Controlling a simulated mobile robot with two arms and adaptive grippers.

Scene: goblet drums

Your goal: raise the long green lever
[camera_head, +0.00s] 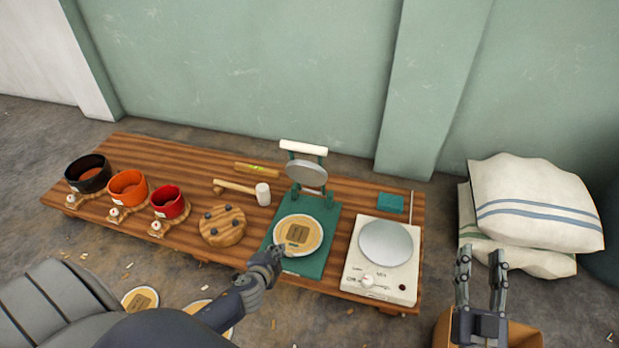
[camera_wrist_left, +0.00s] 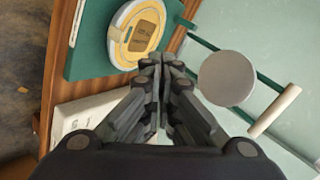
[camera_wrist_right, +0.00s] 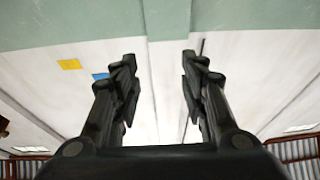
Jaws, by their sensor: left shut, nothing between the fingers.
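The green press (camera_head: 325,258) stands on the wooden bench with its long green lever (camera_head: 291,166) standing up at the back. A white handle (camera_head: 303,147) tops the lever and a round grey plate (camera_head: 306,173) hangs in front of it. A cream disc with a tan centre (camera_head: 298,234) lies on the press base. In the left wrist view the handle (camera_wrist_left: 275,110) and plate (camera_wrist_left: 227,78) are to the right of my fingers. My left gripper (camera_head: 277,254) is shut and empty, at the front left of the base, apart from the lever. My right gripper (camera_head: 481,258) is open and empty, right of the bench.
A white scale (camera_head: 362,282) stands close right of the press. A mallet (camera_head: 262,194) and round wooden block (camera_head: 222,226) are to its left, with several coloured drum shells beyond. Sacks (camera_head: 535,205) are at the right; a green wall is behind.

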